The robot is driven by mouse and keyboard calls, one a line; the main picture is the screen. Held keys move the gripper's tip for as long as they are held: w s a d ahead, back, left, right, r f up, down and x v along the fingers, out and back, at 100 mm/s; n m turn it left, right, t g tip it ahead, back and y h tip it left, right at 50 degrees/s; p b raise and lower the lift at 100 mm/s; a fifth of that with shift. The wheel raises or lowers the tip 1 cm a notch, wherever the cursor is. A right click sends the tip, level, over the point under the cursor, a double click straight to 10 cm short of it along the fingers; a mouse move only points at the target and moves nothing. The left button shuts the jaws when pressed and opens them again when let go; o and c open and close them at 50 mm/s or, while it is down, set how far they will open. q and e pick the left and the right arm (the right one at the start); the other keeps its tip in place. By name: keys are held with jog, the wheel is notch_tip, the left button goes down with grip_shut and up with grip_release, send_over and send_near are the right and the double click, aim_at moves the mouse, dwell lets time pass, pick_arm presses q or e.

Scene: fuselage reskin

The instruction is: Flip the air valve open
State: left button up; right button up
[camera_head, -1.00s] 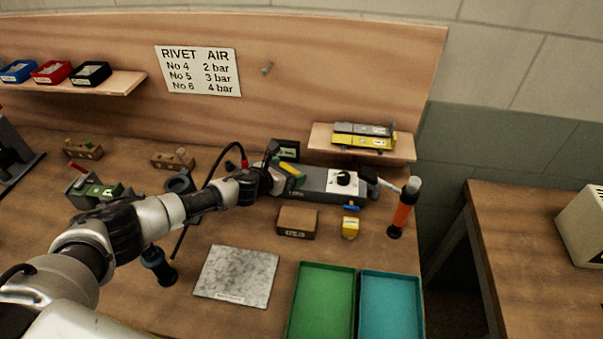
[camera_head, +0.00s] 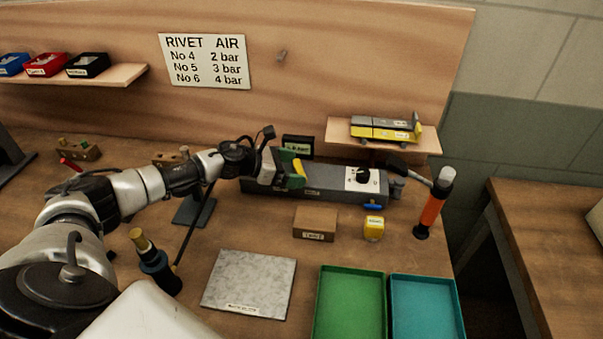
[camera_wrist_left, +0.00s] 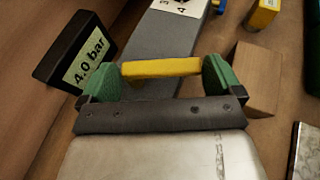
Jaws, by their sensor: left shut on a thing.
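The yellow valve lever (camera_wrist_left: 162,68) lies crosswise between the green fingertips of my left gripper (camera_wrist_left: 165,75) in the left wrist view. The gripper is shut on it, with a pad at each end. In the head view my left gripper (camera_head: 290,174) is at the left part of the grey air unit (camera_head: 325,185), and only a bit of yellow shows there. The lever's pivot is hidden. A black display (camera_wrist_left: 75,60) reading 4.0 bar stands beside the unit. My right gripper is not in view.
A dial plate (camera_head: 365,179) is on the unit's right part. A brown block (camera_head: 315,222), a yellow box (camera_head: 373,228) and an orange-handled tool (camera_head: 431,208) stand nearby. Green (camera_head: 350,270) and teal (camera_head: 425,277) trays and a grey plate (camera_head: 248,283) lie in front.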

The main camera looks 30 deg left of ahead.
pick_arm(q)
jog(key=shift+r, duration=0.1)
dwell(0.3)
jog(key=o, duration=0.9)
jog(key=shift+w+d, duration=0.1)
jog(key=shift+r, duration=0.45)
notch_tip(320, 180, up, 3)
jog(key=shift+w+r+b, duration=0.1)
jog(key=shift+b, duration=0.35)
jog(key=d+r+p, duration=0.3)
jog(key=d+r, duration=0.4)
jog(key=d, duration=0.5)
jog(key=shift+a+f, duration=0.1)
